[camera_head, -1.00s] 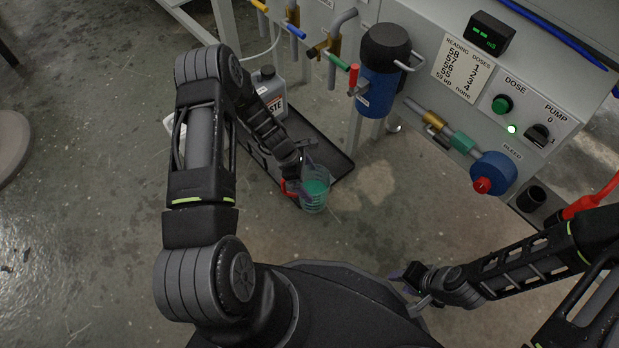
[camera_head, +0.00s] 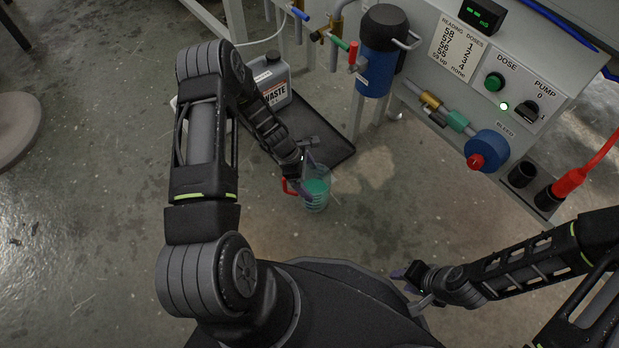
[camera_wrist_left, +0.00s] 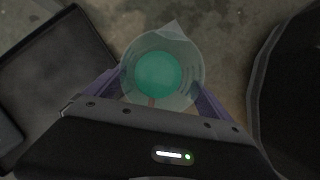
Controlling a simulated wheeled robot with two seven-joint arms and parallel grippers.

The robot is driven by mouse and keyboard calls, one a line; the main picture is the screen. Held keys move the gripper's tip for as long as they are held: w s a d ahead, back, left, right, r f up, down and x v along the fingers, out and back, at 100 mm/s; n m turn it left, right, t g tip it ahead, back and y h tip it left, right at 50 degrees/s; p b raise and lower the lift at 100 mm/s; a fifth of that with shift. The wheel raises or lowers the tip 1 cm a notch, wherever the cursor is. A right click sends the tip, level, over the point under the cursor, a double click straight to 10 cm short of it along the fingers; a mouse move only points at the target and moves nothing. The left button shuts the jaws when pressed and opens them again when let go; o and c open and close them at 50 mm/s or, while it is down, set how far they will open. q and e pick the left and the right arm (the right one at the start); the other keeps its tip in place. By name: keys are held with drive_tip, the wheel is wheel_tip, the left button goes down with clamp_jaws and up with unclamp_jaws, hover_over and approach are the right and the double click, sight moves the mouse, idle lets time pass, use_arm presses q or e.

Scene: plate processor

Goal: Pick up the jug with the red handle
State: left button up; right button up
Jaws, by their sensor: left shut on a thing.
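The clear jug (camera_head: 318,190) with green liquid and a red handle (camera_head: 289,186) is near the centre of the head view, in front of the black tray. My left gripper (camera_head: 306,178) is shut on the jug, its purple fingers on either side. In the left wrist view I look down into the jug (camera_wrist_left: 158,72), upright between the fingers, with the green liquid inside. The handle is mostly hidden there by the gripper body. My right gripper (camera_head: 411,284) is low at the right, its fingers apart and empty.
A grey waste canister (camera_head: 271,82) stands on the black tray (camera_head: 335,150). Behind are the blue filter housing (camera_head: 378,62), the panel with dose button and pump switch, and the blue bleed fitting (camera_head: 487,150). Bare concrete floor lies left and around the jug.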

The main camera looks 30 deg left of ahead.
idle(0.7)
use_arm(q)
drive_tip(key=d+r+m+g, duration=0.1)
drive_tip(key=r+m, duration=0.3)
drive_tip(key=r, duration=0.9)
drive_tip(key=d+r+m+g, duration=0.2)
drive_tip(key=d+r+m, duration=0.2)
drive_tip(key=r, duration=0.9)
drive_tip(key=d+r+m+g, duration=0.1)
drive_tip(key=r+m, duration=0.3)
drive_tip(key=r, duration=0.9)
drive_tip(key=shift+d+g+y, duration=0.3)
drive_tip(key=shift+d, duration=0.45)
